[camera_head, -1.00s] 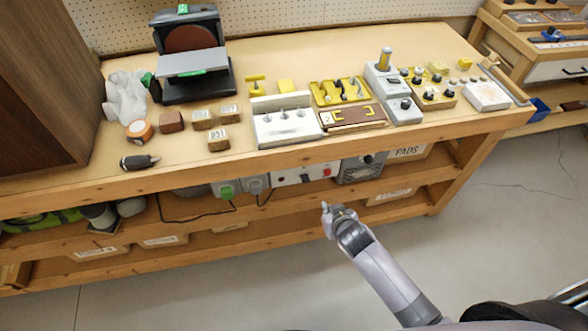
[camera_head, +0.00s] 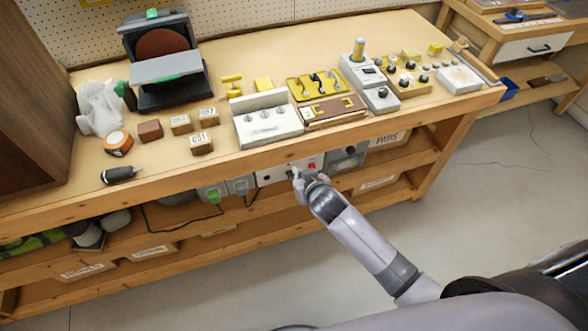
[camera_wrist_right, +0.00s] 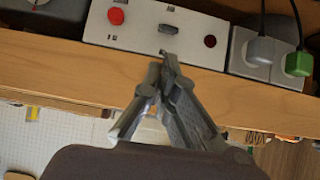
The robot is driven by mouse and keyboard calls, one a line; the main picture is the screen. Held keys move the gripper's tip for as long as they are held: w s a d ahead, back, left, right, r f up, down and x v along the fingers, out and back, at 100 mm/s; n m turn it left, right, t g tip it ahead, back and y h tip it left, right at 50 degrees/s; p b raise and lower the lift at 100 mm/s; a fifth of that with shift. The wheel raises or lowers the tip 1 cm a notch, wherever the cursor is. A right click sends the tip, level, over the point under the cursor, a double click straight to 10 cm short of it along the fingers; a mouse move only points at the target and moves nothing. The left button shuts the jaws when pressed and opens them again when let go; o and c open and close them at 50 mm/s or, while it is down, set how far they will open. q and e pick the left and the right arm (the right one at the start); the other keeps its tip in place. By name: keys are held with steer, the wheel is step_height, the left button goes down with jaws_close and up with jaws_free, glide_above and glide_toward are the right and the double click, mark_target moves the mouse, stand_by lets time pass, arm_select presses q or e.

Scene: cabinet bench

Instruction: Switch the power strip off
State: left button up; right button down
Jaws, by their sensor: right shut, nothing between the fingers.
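The power strip appears to be the long unit under the bench's front edge. Its white panel (camera_head: 268,177) carries a red button (camera_head: 312,165), and grey sockets hold a green plug (camera_head: 212,192) and a grey plug (camera_head: 240,186). In the right wrist view, the white panel (camera_wrist_right: 138,30) shows the red button (camera_wrist_right: 116,16), a dark switch (camera_wrist_right: 168,29) and a dark red lamp (camera_wrist_right: 210,41). My right gripper (camera_head: 299,176) is shut and empty in front of the panel; its fingertips (camera_wrist_right: 163,62) appear just short of the dark switch. My left gripper is out of view.
The bench's wooden front edge (camera_head: 150,188) overhangs the strip. A grey unit (camera_head: 347,158) stands beside the panel. Black cords hang below the plugs, above a shelf with labelled boxes. The floor in front is clear.

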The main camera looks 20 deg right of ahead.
mark_target(291, 175)
steer(key=x, duration=0.6)
steer(key=shift+s+f+b, duration=0.1)
steer(key=shift+b, duration=0.25)
